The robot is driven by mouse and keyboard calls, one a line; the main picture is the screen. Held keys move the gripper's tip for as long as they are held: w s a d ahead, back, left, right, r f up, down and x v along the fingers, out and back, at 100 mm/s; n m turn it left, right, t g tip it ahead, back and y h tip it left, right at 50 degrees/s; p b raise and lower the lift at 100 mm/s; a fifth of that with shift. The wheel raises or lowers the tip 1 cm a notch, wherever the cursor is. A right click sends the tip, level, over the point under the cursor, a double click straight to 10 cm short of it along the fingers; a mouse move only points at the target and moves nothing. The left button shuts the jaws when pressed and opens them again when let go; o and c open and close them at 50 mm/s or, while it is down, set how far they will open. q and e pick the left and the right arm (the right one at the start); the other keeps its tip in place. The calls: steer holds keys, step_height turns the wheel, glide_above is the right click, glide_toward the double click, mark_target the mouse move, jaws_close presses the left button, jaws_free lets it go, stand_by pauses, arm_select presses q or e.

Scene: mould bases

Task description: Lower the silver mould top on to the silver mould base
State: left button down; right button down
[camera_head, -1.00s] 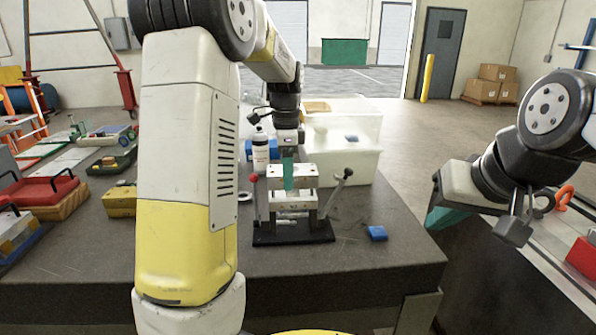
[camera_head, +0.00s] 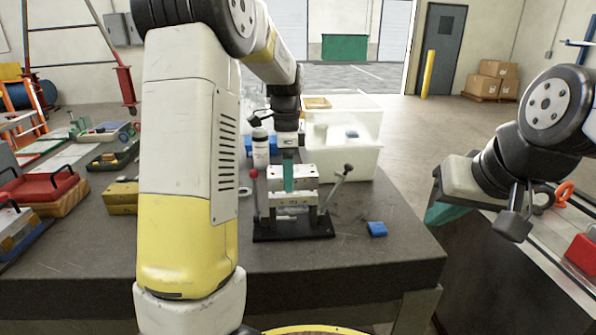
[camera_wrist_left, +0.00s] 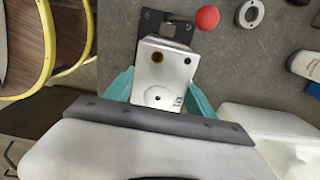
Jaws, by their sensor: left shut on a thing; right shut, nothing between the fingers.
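The silver mould top (camera_head: 304,173) is between the teal fingers of my left gripper (camera_head: 288,178), which is shut on it. In the left wrist view the silver block (camera_wrist_left: 163,72) sits between both fingers. It is directly over the silver mould base (camera_head: 291,211), roughly level. Whether the two touch is too small to tell. The base stands on a black plate (camera_head: 292,234) with a lever on each side. In the wrist view the held block hides most of the base. My right gripper (camera_head: 438,214) is shut and empty, off to the right beyond the table's edge.
The red-knobbed lever (camera_head: 254,176) and dark-knobbed lever (camera_head: 346,170) flank the fixture. A white bottle (camera_head: 260,150) and a translucent bin (camera_head: 345,160) stand behind. A blue block (camera_head: 377,229) lies to the right. The bench front is clear.

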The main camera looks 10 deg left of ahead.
arm_select(q)
steer(key=shift+f, duration=0.35)
stand_by(0.4)
steer(key=shift+c, duration=1.2)
jaws_free()
steer(key=shift+f, duration=0.1)
